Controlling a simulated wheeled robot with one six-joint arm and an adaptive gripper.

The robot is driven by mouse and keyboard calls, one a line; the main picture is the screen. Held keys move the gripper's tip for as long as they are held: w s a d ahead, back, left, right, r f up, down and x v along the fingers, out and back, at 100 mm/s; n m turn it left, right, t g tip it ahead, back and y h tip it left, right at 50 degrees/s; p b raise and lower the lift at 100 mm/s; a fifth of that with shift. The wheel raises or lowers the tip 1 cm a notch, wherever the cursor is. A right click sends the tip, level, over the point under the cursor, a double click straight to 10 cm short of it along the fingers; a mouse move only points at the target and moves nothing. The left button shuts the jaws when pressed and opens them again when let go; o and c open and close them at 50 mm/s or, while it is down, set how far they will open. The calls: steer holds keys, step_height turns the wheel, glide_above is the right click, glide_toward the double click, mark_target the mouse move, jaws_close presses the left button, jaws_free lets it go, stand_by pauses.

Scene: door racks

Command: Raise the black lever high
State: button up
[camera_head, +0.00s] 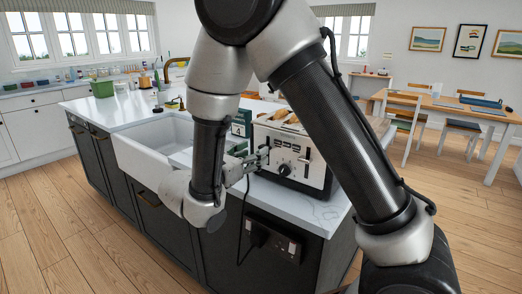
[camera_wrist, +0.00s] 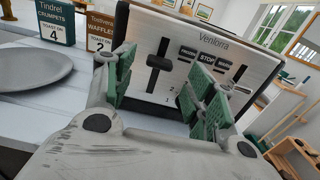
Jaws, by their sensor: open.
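The black lever (camera_wrist: 159,63) sticks out of a slot in the pale front panel of a toaster (camera_head: 301,150). In the wrist view it sits around the middle of its slot. The toaster front (camera_wrist: 211,42) reads "Ventorra" and has several dark buttons. My gripper (camera_head: 262,157) is open at the toaster's front. In the wrist view its green-padded fingers (camera_wrist: 163,88) stand to either side of the lever, with a gap and no clear contact. The right finger hides part of the panel. A second dark handle (camera_wrist: 240,89) shows farther right.
Crumpet (camera_wrist: 55,22) and waffle (camera_wrist: 99,32) boxes stand left of the toaster, near a grey plate (camera_wrist: 33,70). Bread shows in the toaster's top (camera_head: 292,117). A white sink (camera_head: 150,148) is set into the island; a cord hangs to a socket (camera_head: 273,240).

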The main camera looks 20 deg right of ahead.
steer(key=shift+x, duration=2.1)
